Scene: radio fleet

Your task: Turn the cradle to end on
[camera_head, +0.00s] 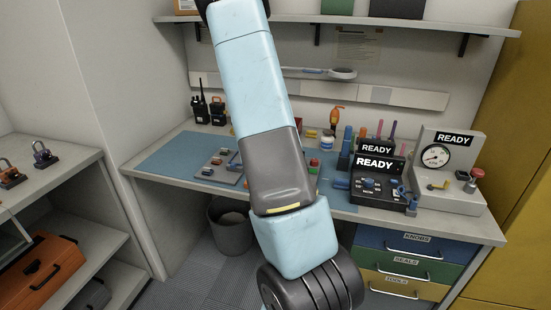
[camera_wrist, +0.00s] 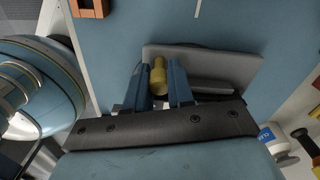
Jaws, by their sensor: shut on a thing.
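In the wrist view my gripper (camera_wrist: 158,84) has its two blue fingers shut on a short yellow knob (camera_wrist: 157,76). The knob stands at the near left part of a grey plate with a dark raised bar, which looks like the cradle (camera_wrist: 200,62). The plate lies on the blue mat, its long side running across the picture with a slight tilt. I cannot tell how the knob joins the plate, as the fingers and palm hide its near side. In the head view my arm hides the gripper and the cradle.
The blue mat (camera_head: 170,160) covers the workbench. A tray of small parts (camera_head: 219,169) lies left of my arm. Black READY units (camera_head: 376,190) and a gauge box (camera_head: 445,170) stand right. A white bottle (camera_wrist: 272,136) is near my gripper's right. Radios (camera_head: 201,108) stand back left.

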